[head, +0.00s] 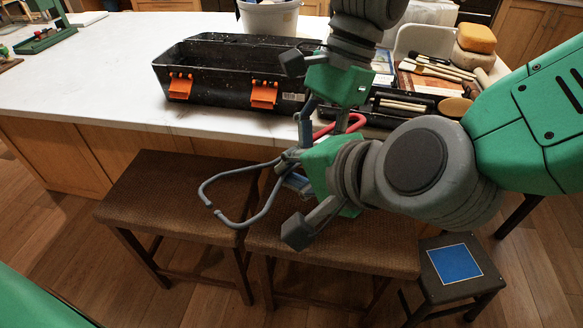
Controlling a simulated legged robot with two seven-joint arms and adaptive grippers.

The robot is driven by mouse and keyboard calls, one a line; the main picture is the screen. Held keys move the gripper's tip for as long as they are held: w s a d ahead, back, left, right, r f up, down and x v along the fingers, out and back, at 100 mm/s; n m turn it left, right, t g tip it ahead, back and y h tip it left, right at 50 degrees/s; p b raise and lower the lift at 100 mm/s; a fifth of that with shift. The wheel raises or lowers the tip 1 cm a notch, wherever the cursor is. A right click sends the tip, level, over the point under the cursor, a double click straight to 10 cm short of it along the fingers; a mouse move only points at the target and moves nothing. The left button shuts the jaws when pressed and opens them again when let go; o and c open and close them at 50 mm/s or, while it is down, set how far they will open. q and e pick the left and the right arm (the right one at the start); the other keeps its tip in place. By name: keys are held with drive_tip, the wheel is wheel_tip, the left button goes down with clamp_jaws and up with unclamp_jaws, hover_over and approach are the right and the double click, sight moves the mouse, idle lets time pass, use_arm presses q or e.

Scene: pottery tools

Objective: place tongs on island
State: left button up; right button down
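The tongs (236,222), a pair of bent grey rods, are in the air over the stools, in front of the white-topped island (105,95). My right gripper (303,155) is at their hinge end and is shut on them. Their grey jaws point left, and a red bent handle (348,124) shows behind the gripper, at the counter's front edge. The grip itself is partly hidden by my green and grey gripper parts. My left gripper cannot be made out.
A black toolbox (215,88) with orange latches stands on the counter near its front edge. A white bucket (268,15) is behind it. Tools and a sponge (476,38) crowd the right side. The counter's left part is largely clear. Brown stools (165,190) stand below.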

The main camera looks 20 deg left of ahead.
use_arm(q)
drive_tip(key=v, duration=1.1)
drive_tip(key=w+a+f+t, duration=0.1)
drive_tip(key=w+a+f, duration=0.15)
drive_tip(key=f, duration=0.55)
drive_tip(key=w+a+f, duration=0.1)
drive_tip(key=a+f, duration=0.3)
drive_tip(key=f, duration=0.4)
drive_tip(key=s+a+f+n+t+h, duration=0.1)
drive_tip(key=s+a+f, duration=0.2)
drive_tip(key=f, duration=0.5)
drive_tip(key=s+a+f+n+h, duration=0.1)
drive_tip(key=s+a+f, duration=0.1)
drive_tip(key=f, duration=0.7)
drive_tip(key=s+a+f+n+t, duration=0.1)
drive_tip(key=s+a+f, duration=0.2)
drive_tip(key=s+f, duration=0.3)
drive_tip(key=s+a+f+n, duration=0.1)
drive_tip(key=s+a+f, duration=0.2)
drive_tip(key=s+f, duration=0.3)
drive_tip(key=s+a+f+n+t, duration=0.15)
drive_tip(key=s+a, duration=0.25)
drive_tip(key=s, duration=0.9)
drive_tip(key=w+d+r+m, duration=0.1)
drive_tip(key=w+d+r, duration=0.1)
drive_tip(key=d+r, duration=0.1)
drive_tip(key=shift+w+d, duration=0.3)
drive_tip(key=shift+d, duration=0.6)
